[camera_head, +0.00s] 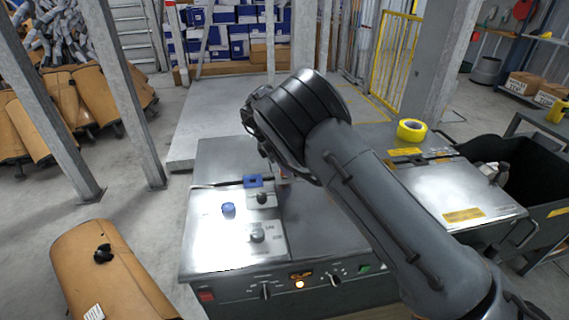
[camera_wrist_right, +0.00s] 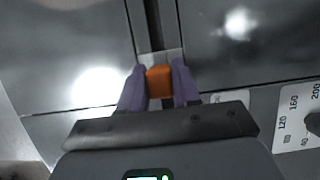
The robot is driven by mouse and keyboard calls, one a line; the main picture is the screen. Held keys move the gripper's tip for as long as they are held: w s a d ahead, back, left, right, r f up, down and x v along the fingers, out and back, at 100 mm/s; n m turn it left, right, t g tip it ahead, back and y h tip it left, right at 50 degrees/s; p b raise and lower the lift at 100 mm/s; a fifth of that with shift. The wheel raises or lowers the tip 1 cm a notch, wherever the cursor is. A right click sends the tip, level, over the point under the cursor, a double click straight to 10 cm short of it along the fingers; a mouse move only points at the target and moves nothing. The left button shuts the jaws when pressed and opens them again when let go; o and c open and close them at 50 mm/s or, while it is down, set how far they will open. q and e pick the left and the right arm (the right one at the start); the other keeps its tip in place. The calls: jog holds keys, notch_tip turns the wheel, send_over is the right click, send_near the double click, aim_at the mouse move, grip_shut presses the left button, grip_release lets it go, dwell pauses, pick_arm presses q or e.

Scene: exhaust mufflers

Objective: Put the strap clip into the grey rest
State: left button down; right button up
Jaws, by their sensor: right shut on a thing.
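My right arm reaches in from the lower right in the head view, and its wrist hides the gripper there. In the right wrist view my right gripper (camera_wrist_right: 159,88) has purple fingers shut on a small orange block (camera_wrist_right: 159,82), which seems to be the strap clip. A light grey piece (camera_wrist_right: 173,56) shows just beyond the block, and a dark strip runs away from it. I cannot tell whether that piece is the grey rest, or whether the block touches it. My left gripper is not in view.
The metal bench (camera_head: 225,160) carries a blue knob (camera_head: 228,208), a blue square frame (camera_head: 253,181) and black-and-silver dials (camera_head: 257,234). A roll of yellow tape (camera_head: 410,130) lies at the back right. A dark open bin (camera_head: 535,165) stands right. A cardboard-brown muffler shape (camera_head: 110,270) is lower left.

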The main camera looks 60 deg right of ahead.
jog(key=shift+p, duration=0.55)
dwell(0.4)
jog(key=shift+f, duration=0.45)
dwell(0.6)
jog(key=o, duration=1)
jog(key=shift+o, duration=0.2)
jog(key=p+v, duration=0.5)
jog(key=v, duration=0.5)
jog(key=shift+r, duration=0.4)
jog(key=shift+w+a, duration=0.1)
